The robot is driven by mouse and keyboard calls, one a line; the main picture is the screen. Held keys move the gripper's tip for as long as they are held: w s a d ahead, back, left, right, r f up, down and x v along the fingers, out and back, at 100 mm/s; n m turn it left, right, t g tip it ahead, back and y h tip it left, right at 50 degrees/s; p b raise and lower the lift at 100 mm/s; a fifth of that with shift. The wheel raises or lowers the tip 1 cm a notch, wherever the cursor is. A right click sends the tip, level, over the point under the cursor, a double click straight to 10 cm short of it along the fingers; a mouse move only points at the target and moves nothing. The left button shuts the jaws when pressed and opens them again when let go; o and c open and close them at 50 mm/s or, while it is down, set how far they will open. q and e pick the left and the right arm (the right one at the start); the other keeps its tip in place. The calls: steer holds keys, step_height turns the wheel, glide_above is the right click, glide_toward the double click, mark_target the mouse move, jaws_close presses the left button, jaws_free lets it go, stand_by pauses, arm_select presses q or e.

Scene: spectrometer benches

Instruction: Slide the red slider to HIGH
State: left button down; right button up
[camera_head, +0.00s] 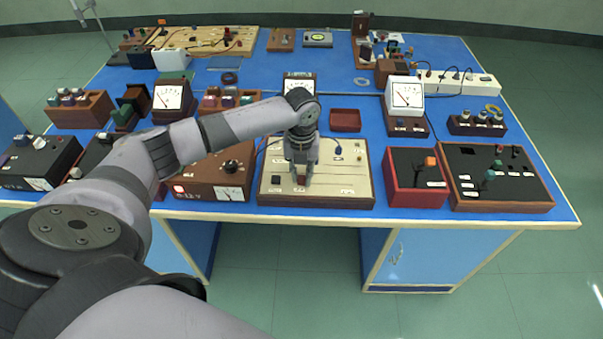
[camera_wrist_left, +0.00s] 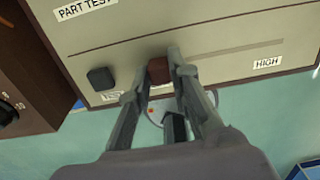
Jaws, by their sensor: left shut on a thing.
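The red slider (camera_wrist_left: 158,71) is a small dark red block on the cream panel of a wood-framed box (camera_head: 346,188). In the left wrist view it sits between the fingertips of my left gripper (camera_wrist_left: 165,62), which is shut on it. A HIGH label (camera_wrist_left: 267,63) lies on the panel to the right of the slider, apart from it. A second label, left of the slider, is partly hidden by a finger. In the head view my left gripper (camera_head: 301,176) points down onto the front part of the panel, with the slider barely visible between the fingers. My right gripper is not seen.
A dark square knob (camera_wrist_left: 101,78) is left of the slider. A red-sided box (camera_head: 416,196) stands right of the panel, and a brown power unit (camera_head: 212,180) stands left. The panel lies near the front edge of the blue table (camera_head: 480,216).

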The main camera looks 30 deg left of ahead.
mark_target(347, 185)
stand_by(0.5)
arm_select(q)
steer(key=w+d, duration=0.2)
steer(key=d, duration=0.1)
steer(key=w+d, duration=0.2)
steer(key=d, duration=0.2)
steer(key=w+d, duration=0.2)
steer(key=d, duration=0.1)
steer(key=shift+w+d+f, duration=0.1)
steer(key=shift+w+d, duration=0.1)
steer(key=shift+w, duration=0.05)
steer(key=shift+d, duration=0.15)
steer(key=shift+r, duration=0.2)
steer(key=c, duration=1.5)
jaws_free()
steer(key=shift+f, duration=0.1)
